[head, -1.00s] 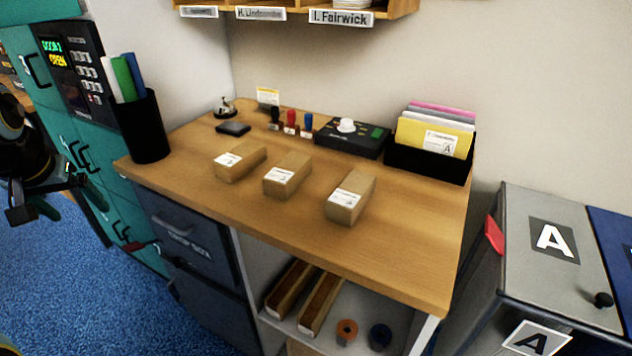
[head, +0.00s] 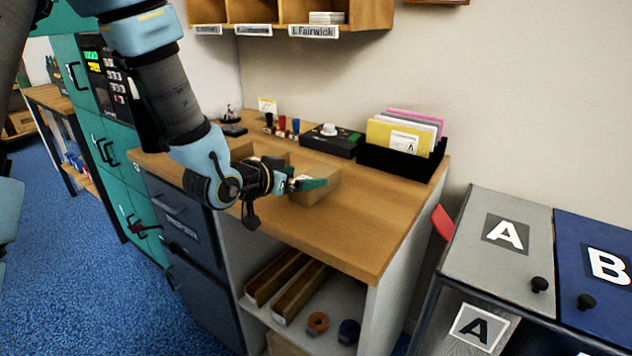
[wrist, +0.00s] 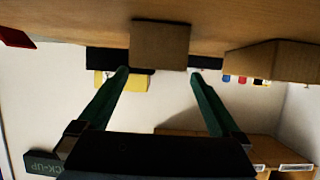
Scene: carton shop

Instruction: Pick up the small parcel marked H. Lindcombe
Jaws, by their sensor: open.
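Brown parcels lie on the wooden counter; their labels are unreadable now, so I cannot tell which is marked H. Lindcombe. The rightmost parcel (head: 322,174) is partly hidden by my gripper (head: 308,184) in the head view. In the wrist view, which is upside down, that parcel (wrist: 160,46) is straight ahead, in line with the gap between the fingers of my gripper (wrist: 158,72). My gripper is open and empty. Another parcel (wrist: 275,60) sits to the right in the wrist view. In the head view my arm covers most of the left parcels, with one parcel top (head: 268,152) showing.
A black holder with envelopes (head: 402,160), a dark scale-like device (head: 330,140) and stamps (head: 282,124) stand at the counter's back. Name-labelled pigeonholes (head: 290,14) hang above. Grey box A (head: 500,240) stands right. The counter's right front (head: 375,225) is clear.

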